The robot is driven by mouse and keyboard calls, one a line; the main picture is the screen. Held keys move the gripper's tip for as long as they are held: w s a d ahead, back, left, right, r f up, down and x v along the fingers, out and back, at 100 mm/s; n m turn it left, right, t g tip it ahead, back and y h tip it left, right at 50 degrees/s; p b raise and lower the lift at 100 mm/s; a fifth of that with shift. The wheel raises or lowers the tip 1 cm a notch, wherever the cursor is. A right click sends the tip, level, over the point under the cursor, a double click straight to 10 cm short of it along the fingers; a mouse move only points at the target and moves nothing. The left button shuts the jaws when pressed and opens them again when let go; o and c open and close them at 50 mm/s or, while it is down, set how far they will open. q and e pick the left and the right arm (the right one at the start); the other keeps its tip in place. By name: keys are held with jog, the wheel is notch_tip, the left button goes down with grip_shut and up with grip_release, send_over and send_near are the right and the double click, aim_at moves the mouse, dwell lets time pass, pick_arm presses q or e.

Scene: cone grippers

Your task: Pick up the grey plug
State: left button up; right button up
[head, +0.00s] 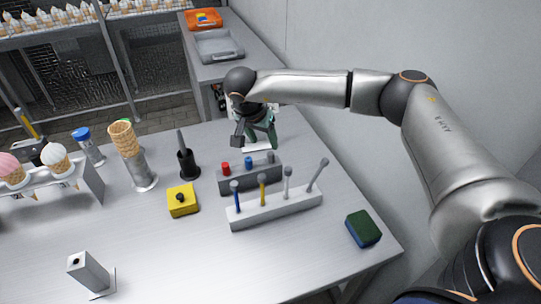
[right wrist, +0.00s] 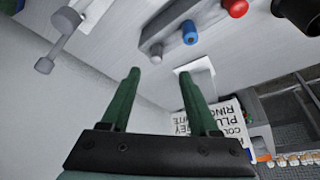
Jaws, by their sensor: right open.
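The grey plug (head: 270,157) stands at the right end of a dark grey block (head: 235,181), which also holds a red plug (head: 225,168) and a blue plug (head: 248,162). In the right wrist view the grey plug (right wrist: 156,52) shows just beyond the gap between my green fingertips, apart from them. My right gripper (head: 262,140) is open and empty, behind the block's right end in the head view. It also shows in the right wrist view (right wrist: 159,75). My left gripper is not in view.
A white rack (head: 280,207) with several upright rods stands in front of the block. A yellow box (head: 182,200) and a dark cup (head: 188,163) are to the left. A green and blue sponge (head: 363,229) lies at right. A printed card (right wrist: 205,122) is behind the fingers.

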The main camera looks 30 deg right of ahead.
aim_at(270, 154)
jog(key=x, duration=0.2)
jog(key=shift+d+f, duration=0.15)
jog(key=shift+f, duration=0.15)
jog(key=x, duration=0.3)
jog(key=p+x, duration=0.1)
jog(key=x, duration=0.1)
jog(key=shift+s+f, duration=0.1)
jog(key=shift+s, duration=0.15)
jog(key=shift+c, duration=0.2)
grip_shut()
